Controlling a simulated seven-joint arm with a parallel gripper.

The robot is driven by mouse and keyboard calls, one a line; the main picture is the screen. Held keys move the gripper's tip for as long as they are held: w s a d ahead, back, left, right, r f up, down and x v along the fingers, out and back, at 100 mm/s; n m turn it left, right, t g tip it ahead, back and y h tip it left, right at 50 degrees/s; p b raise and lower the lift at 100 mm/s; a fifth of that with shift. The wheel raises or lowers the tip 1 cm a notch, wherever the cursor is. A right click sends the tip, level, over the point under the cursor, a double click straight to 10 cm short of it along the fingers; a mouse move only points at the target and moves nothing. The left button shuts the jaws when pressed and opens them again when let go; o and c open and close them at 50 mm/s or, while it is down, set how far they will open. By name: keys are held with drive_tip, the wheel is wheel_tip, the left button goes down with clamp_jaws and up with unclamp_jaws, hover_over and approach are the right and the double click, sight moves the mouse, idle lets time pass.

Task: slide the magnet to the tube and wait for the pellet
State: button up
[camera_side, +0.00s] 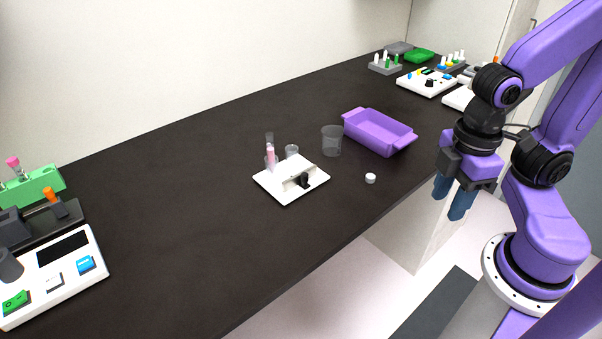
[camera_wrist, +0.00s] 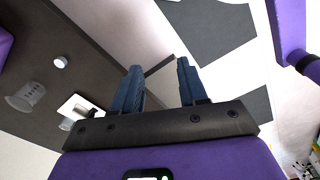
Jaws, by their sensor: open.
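A white plate (camera_side: 268,190) lies on the dark bench and carries a clear tube (camera_side: 270,155) with pinkish contents standing upright at its back. A black magnet block (camera_side: 304,180) on a pale slide sits at the plate's front right, apart from the tube. The plate shows partly in the wrist view (camera_wrist: 72,106), cut off by my gripper. My gripper (camera_side: 453,200) is open and empty, pointing down off the bench's front edge, to the right of the plate. Its blue fingers also show apart in the wrist view (camera_wrist: 160,88).
A small white cap (camera_side: 370,178), a clear beaker (camera_side: 331,141) and a purple tray (camera_side: 362,140) stand right of the plate. A smaller clear cup (camera_side: 292,152) is behind it. The bench left of the plate is clear.

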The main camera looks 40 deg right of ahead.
drive_tip(key=c, duration=0.5)
drive_tip(key=shift+w+d+f+h, duration=0.1)
drive_tip(key=shift+f+h, duration=0.2)
clamp_jaws()
drive_tip(key=n+t+h, duration=0.3)
drive_tip(key=n+t, duration=1.1)
drive_tip(key=n, duration=0.7)
approach(307, 180)
drive_tip(key=x, duration=0.5)
drive_tip(key=shift+w+f, duration=0.25)
drive_tip(key=shift+w+d, duration=0.1)
drive_tip(key=shift+w, duration=0.35)
